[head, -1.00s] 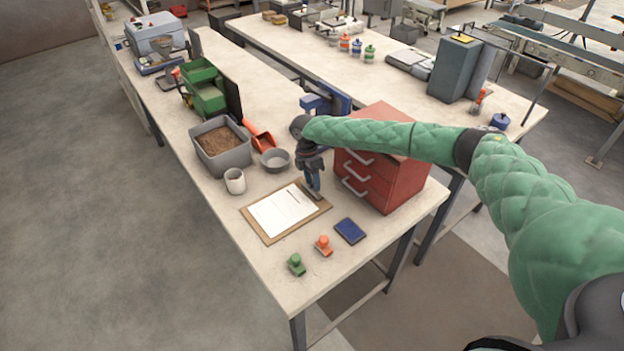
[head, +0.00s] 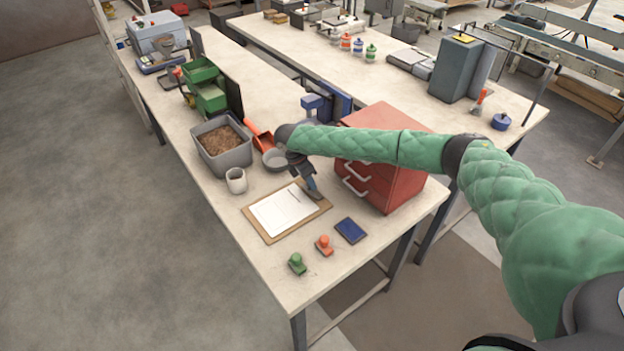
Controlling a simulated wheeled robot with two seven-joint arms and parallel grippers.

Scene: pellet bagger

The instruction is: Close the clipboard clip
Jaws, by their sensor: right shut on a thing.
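The clipboard (head: 270,238) lies flat on the near bench, with a white sheet (head: 280,212) and what looks like a pen on it. My right gripper (head: 313,193) is at the clipboard's right edge, pointing down, where the clip is. It is shut on the clip, which is mostly hidden by the fingers, so I cannot tell the clip's angle. My left gripper is out of the picture.
A red drawer cabinet (head: 408,187) stands right beside my right arm. A blue notebook (head: 350,230), an orange stamp (head: 324,245) and a green stamp (head: 297,263) lie in front. A white cup (head: 236,181), a grey bowl (head: 275,160) and a pellet bin (head: 226,158) stand behind the clipboard.

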